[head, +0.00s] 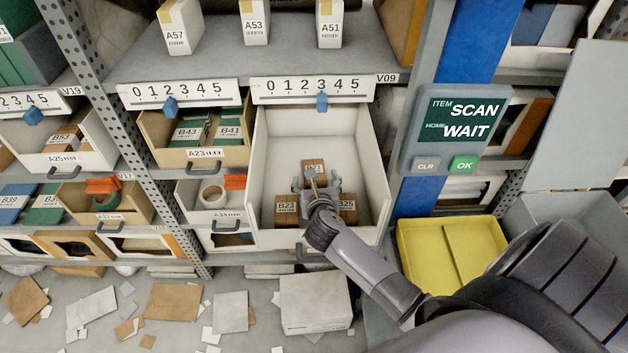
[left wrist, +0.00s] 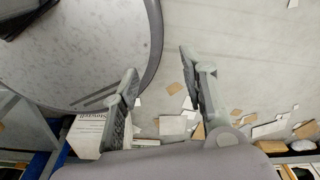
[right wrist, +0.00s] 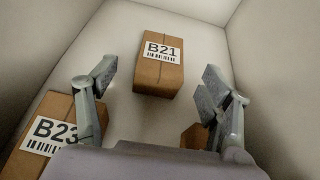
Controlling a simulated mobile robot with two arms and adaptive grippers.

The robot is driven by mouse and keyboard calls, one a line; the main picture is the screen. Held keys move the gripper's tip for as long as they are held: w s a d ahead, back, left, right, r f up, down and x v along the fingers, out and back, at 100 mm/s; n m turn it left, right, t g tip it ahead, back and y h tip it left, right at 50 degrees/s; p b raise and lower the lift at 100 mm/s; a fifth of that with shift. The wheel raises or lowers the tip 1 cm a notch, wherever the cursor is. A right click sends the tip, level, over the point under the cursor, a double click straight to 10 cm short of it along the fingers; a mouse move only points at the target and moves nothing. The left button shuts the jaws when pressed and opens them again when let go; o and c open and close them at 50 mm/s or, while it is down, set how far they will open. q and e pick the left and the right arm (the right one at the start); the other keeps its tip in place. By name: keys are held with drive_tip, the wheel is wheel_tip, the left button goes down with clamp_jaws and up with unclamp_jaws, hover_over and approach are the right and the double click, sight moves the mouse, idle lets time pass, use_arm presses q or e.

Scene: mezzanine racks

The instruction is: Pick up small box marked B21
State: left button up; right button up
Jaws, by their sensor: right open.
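The small brown box marked B21 (right wrist: 158,68) stands in the open white drawer (head: 262,150), behind two other boxes. In the head view B21 (head: 314,166) is partly hidden by my right gripper (head: 316,186). In the right wrist view my right gripper (right wrist: 158,88) is open and empty, with its fingers apart on either side of the space in front of B21. My left gripper (left wrist: 160,80) is open and empty above the floor, away from the drawer.
Box B23 (right wrist: 45,130) stands front left in the drawer, and box B25 (head: 348,205) front right, close to my right gripper's fingers. The drawer walls enclose the space. A yellow tray (head: 420,275) and a screen reading SCAN, WAIT (head: 456,130) are to the right.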

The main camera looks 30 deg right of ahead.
drive_tip(key=shift+w+d+f, duration=0.25)
drive_tip(key=shift+w+f, duration=0.1)
drive_tip(key=shift+w, duration=0.2)
drive_tip(key=shift+p+x, duration=0.5)
drive_tip(key=shift+x, duration=2.65)
drive_tip(key=shift+s+d, duration=0.1)
drive_tip(key=shift+c, duration=0.3)
drive_tip(key=c, duration=1.2)
